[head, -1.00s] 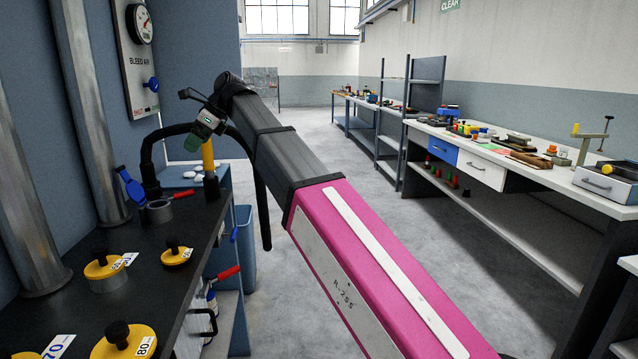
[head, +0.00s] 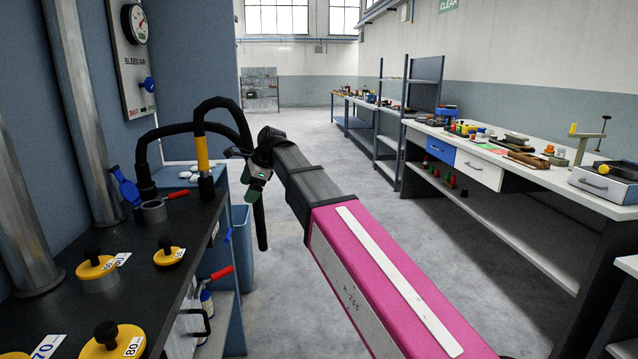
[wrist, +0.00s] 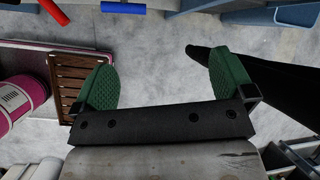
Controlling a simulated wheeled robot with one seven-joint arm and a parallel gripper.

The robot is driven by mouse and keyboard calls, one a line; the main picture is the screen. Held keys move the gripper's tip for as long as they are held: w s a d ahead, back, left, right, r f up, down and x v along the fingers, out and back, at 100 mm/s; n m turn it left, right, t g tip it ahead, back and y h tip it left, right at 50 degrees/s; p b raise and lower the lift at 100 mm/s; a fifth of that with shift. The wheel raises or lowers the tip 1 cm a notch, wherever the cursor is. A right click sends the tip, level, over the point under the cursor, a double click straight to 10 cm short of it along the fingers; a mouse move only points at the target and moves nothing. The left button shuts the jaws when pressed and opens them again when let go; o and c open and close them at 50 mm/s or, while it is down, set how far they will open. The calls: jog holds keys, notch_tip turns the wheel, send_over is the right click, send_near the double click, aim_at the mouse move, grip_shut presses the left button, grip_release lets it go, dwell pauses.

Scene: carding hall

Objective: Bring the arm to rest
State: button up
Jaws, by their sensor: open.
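My gripper (wrist: 158,88) shows in the wrist view with its two green pads wide apart and nothing between them. Grey floor lies below the gap. In the head view my gripper (head: 256,174) is small and partly hidden at the far end of my pink and dark arm. It hangs over the aisle, just right of the black bench (head: 136,262). A black hose (head: 222,104) with a yellow section arches up beside it on the left. In the wrist view a dark shape (wrist: 275,85) passes close to the right pad.
Yellow-topped weights (head: 96,267) stand on the black bench, and a blue bin (head: 241,240) stands beside it. A pressure gauge (head: 135,24) hangs on the left panel. A white workbench (head: 545,180) with tools lines the right side. The aisle floor (head: 320,150) is clear farther back.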

jog(key=d+f+n+h, duration=0.2)
jog(key=d+f+n, duration=0.1)
jog(key=d+f, duration=1.15)
jog(key=s+d+f+n+h, duration=0.2)
jog(key=s+d+f+n, duration=0.3)
jog(key=d+f, duration=0.7)
jog(key=s+d+f+n+h, duration=0.1)
jog(key=s+d+f+n, duration=0.4)
jog(key=s+d+f, duration=0.4)
jog(key=d+f, duration=0.2)
jog(key=d, duration=0.3)
jog(key=shift+d+f+h, duration=0.3)
jog(key=shift+f+h, duration=0.1)
